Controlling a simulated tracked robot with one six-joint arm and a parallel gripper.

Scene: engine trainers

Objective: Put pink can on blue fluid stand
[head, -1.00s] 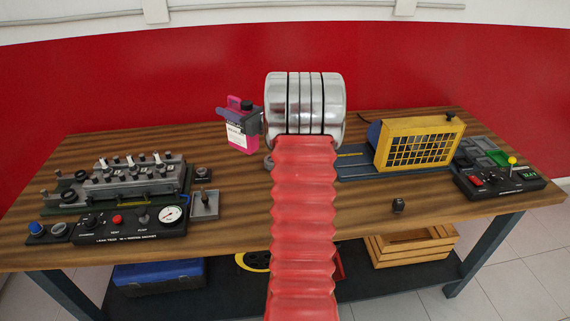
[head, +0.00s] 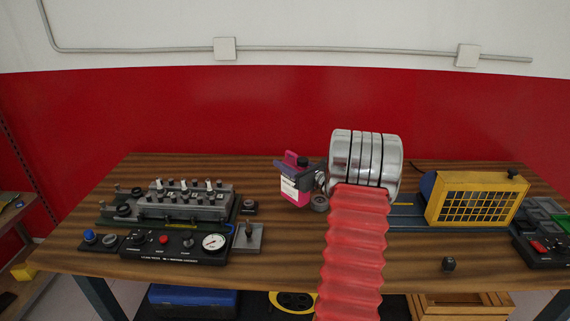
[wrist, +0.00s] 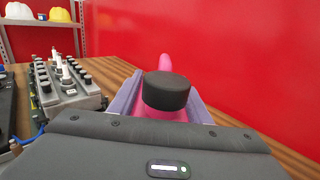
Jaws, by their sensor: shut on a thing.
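The pink can (head: 289,190) has a black cap and a white label. It is held upright or nearly so at the left of my silver wrist joint, in front of the red wall panel. My gripper (head: 297,177) is shut on it, with dark grey-purple jaws on both sides. The wrist view shows the black cap (wrist: 166,90) between the jaws, with pink below and behind it; the can's lower part is hidden there. I cannot make out the blue fluid stand for certain; a blue base plate (head: 405,212) shows beside the yellow grille unit, partly behind my arm.
An engine trainer (head: 190,200) with a gauge panel stands on the left of the wooden table (head: 285,245). The yellow grille unit (head: 478,200) and a control box (head: 545,247) stand at right. A small black knob (head: 448,264) lies near the front. Bare tabletop shows in the middle front.

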